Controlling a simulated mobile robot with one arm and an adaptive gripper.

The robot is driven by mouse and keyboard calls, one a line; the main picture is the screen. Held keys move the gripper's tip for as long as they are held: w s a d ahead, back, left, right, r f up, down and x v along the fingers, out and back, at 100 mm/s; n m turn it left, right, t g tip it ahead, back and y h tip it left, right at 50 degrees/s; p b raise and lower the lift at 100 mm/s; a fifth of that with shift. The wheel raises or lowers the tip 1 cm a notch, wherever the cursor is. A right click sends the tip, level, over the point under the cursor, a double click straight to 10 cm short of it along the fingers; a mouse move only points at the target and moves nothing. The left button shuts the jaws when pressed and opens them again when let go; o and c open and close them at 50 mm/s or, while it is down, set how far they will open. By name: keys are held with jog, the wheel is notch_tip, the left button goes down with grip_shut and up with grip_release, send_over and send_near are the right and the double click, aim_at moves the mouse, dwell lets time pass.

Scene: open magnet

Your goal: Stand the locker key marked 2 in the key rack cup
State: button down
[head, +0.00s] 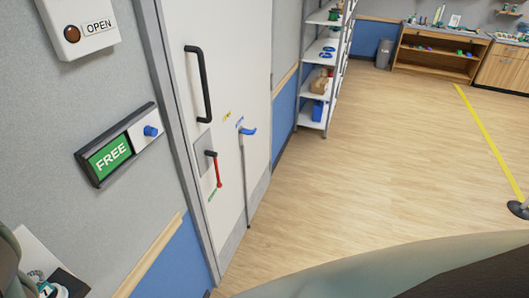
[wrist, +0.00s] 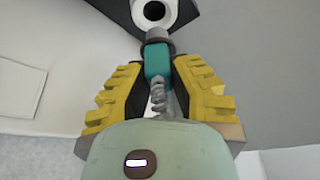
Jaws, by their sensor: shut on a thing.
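In the wrist view, my gripper (wrist: 158,72) has its two yellow ridged fingers closed on a small teal piece (wrist: 157,58). A grey collar sits at the far end of this piece, and a grey coil shows between the fingers nearer the camera. The teal piece may be the locker key, but no number 2 can be read on it. Just beyond the collar is a white ring with a dark round middle (wrist: 155,11) on a black surface. I cannot tell whether the collar touches it, or whether it is the rack cup. My gripper is not clearly visible in the head view.
A white door (head: 226,105) with a black pull handle, a red lever and a blue handle stands ahead. A FREE sign (head: 110,153) is on the left wall. Shelves (head: 312,118) and a wooden desk (head: 431,56) stand farther back. The wooden floor (head: 370,155) is largely clear.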

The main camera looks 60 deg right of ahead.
jog(key=shift+f, duration=1.15)
jog(key=shift+w+f+b, duration=0.1)
jog(key=shift+f+b, duration=1.25)
jog(key=shift+b, duration=0.1)
jog(key=c, duration=0.9)
grip_release()
jog(key=shift+o, duration=0.2)
jog(key=v, duration=1.2)
